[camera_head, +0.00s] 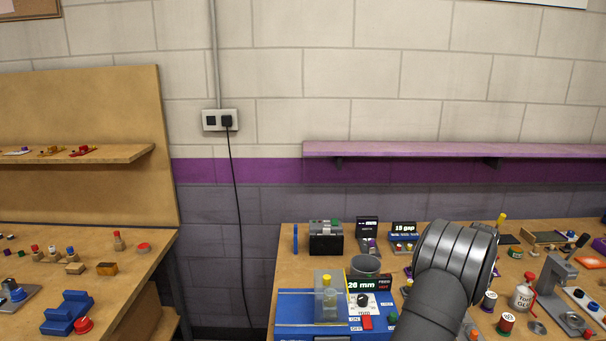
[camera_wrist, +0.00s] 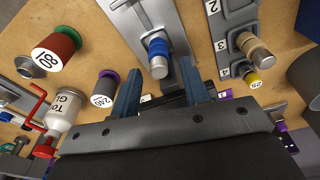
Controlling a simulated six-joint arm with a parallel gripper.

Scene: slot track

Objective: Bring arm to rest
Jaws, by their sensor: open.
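My gripper (camera_wrist: 158,72) shows in the wrist view with its two blue fingers spread apart and nothing held between them. A grey slotted plate (camera_wrist: 140,14) lies beyond the fingertips. A blue-ringed metal peg (camera_wrist: 158,58) stands on it, in line with the gap between the fingers; its distance from them is hard to tell. In the head view my arm (camera_head: 447,275) reaches over the right bench, and its dark wrist hides the gripper and the slotted plate.
A numbered plate (camera_wrist: 215,25) with a tan peg (camera_wrist: 256,48) is right of the fingers. A red-green spool (camera_wrist: 52,50), a purple-topped spool (camera_wrist: 104,88) and a glue bottle (camera_wrist: 66,106) stand left. The purple shelf (camera_head: 450,150) is behind the bench (camera_head: 285,268).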

